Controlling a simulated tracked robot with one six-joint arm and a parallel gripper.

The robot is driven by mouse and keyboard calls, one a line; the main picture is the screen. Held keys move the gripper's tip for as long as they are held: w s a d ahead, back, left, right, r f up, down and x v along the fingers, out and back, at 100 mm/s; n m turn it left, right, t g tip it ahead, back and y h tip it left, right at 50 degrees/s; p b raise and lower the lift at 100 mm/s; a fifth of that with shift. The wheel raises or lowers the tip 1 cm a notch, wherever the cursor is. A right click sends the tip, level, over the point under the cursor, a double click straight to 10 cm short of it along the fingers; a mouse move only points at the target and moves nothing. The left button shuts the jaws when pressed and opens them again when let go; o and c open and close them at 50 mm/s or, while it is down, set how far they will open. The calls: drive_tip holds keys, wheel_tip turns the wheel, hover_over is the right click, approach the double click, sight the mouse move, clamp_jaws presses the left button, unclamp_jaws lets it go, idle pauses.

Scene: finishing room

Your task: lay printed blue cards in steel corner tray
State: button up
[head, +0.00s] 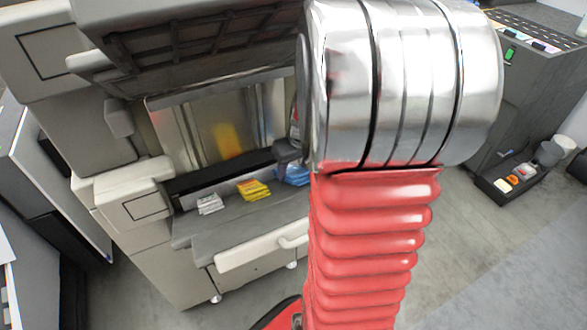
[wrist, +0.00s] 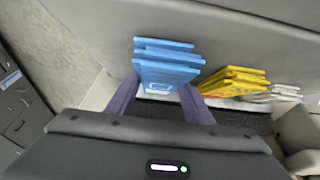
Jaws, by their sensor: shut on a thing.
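A stack of printed blue cards (wrist: 168,68) stands between the two fingers of my gripper (wrist: 160,88) in the wrist view. The gripper is shut on the stack, one finger at each side. The stack is close to or on the grey shelf. In the head view the blue cards (head: 293,174) show at the right end of the shelf, partly hidden by my arm. My gripper (head: 288,152) shows there only as a dark part beside the arm. I cannot make out a steel corner tray in either view.
Yellow cards (head: 254,190) and white cards (head: 210,204) lie on the shelf (head: 225,233) of a large beige machine (head: 146,205), left of the blue ones. A raised cover (head: 200,40) overhangs the shelf. A dark cabinet (head: 515,110) and a low black tray (head: 503,187) stand at right.

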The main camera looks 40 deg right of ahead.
drive_tip(key=shift+f, duration=0.3)
drive_tip(key=o, duration=1.2)
drive_tip(key=shift+r, duration=0.15)
drive_tip(key=v, duration=1.2)
drive_tip(key=shift+s+d, duration=0.2)
drive_tip(key=shift+d, duration=0.05)
drive_tip(key=shift+a, duration=0.15)
drive_tip(key=s+a+r+n, duration=0.1)
drive_tip(key=s+a, duration=0.1)
drive_tip(key=a, duration=0.6)
drive_tip(key=s+a+r+n+t, duration=0.1)
drive_tip(key=s+a+r, duration=0.1)
drive_tip(key=a, duration=0.7)
drive_tip(key=s+a+r+n+t+y, duration=0.1)
drive_tip(key=s+a, duration=0.1)
drive_tip(key=a, duration=0.7)
drive_tip(key=shift+s+r, duration=0.15)
drive_tip(key=shift+r, duration=0.05)
drive_tip(key=shift+s+a, duration=0.2)
drive_tip(key=shift+a, duration=0.1)
drive_tip(key=shift+o, duration=0.5)
